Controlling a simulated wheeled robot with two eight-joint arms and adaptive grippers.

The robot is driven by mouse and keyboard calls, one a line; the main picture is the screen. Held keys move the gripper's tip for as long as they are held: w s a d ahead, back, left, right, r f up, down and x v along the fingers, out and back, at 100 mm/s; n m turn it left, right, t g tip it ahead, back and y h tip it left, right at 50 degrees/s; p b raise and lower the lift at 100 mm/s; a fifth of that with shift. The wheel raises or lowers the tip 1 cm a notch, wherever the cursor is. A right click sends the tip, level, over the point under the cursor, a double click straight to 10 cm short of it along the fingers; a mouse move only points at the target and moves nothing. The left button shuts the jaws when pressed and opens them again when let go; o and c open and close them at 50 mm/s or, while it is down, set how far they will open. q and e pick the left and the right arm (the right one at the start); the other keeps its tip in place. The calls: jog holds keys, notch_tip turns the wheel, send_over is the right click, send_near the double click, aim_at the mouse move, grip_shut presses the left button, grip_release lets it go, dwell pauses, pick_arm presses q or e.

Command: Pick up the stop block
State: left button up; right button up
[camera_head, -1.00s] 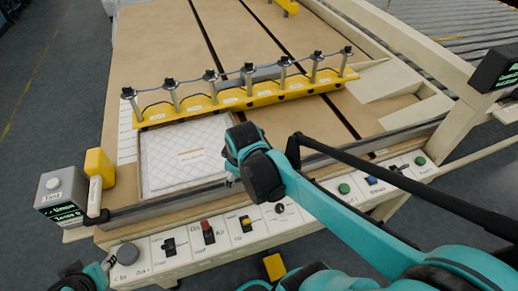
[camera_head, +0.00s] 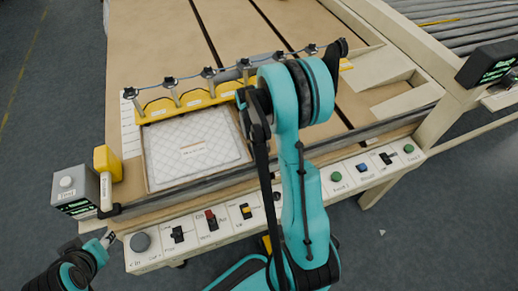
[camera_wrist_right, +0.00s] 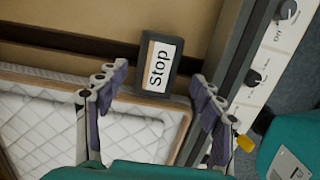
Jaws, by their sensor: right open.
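The stop block (camera_wrist_right: 158,65) is a dark block with a white label reading "Stop", seen in the right wrist view. In the head view my right arm (camera_head: 295,150) hides the block and the right gripper. My left gripper (camera_head: 108,239) is at the lower left, away from the block, and its opening is too small to tell.
The quilted sheet (camera_head: 195,150) lies in a shallow tray under a yellow bar (camera_head: 160,107) with several posts. A control panel with buttons (camera_head: 190,233) runs along the front edge. A grey box (camera_head: 75,190) and a yellow block (camera_head: 108,163) stand at the left corner.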

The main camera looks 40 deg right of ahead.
jog(key=f, duration=0.1)
jog(key=d+f, duration=0.1)
jog(key=f, duration=0.1)
jog(key=shift+w+f+b, duration=0.1)
jog(key=shift+f+b, duration=0.2)
jog(key=shift+b, duration=0.1)
jog(key=c, duration=1.5)
grip_shut()
jog(key=shift+r, duration=0.2)
